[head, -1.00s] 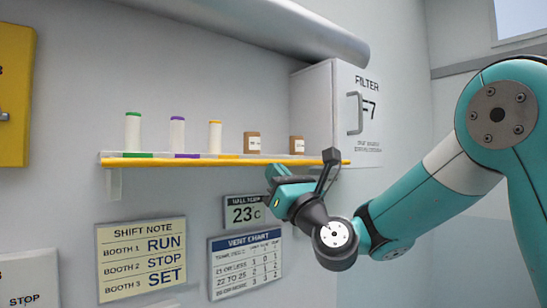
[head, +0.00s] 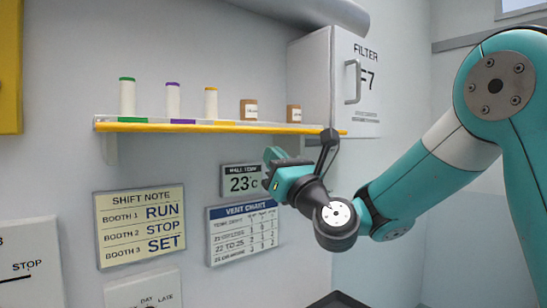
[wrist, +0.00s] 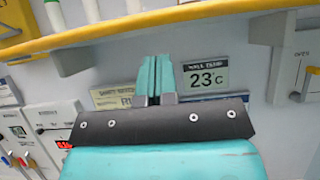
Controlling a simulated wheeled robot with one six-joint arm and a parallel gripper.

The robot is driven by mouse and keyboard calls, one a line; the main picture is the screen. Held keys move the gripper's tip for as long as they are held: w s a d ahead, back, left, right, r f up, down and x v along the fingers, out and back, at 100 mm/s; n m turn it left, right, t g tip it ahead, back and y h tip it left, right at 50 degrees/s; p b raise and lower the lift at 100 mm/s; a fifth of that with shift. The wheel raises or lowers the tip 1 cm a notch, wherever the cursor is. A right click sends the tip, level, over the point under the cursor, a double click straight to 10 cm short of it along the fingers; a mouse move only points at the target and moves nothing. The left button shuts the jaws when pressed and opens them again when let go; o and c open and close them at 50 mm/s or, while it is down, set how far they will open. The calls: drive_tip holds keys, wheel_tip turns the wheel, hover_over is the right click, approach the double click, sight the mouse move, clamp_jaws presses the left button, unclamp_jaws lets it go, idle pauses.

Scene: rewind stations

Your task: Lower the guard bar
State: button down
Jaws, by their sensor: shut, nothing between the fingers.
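A yellow bar (head: 215,128) runs along the front edge of the wall shelf; it is the only thing I see that could be the guard bar. It crosses the top of the wrist view (wrist: 150,24). My gripper (head: 270,156) is below the bar and apart from it, in front of the wall near the temperature display. In the wrist view my gripper's teal fingers (wrist: 155,75) are together with nothing between them, pointing toward the wall left of the display.
A temperature display (head: 241,180), a vent chart (head: 243,231) and a shift note (head: 140,226) hang below. Space under the bar at left is clear.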

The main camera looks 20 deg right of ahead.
drive_tip(key=b+v, duration=0.7)
drive_tip(key=v, duration=0.3)
drive_tip(key=shift+w+f, duration=0.25)
drive_tip(key=shift+f, duration=0.15)
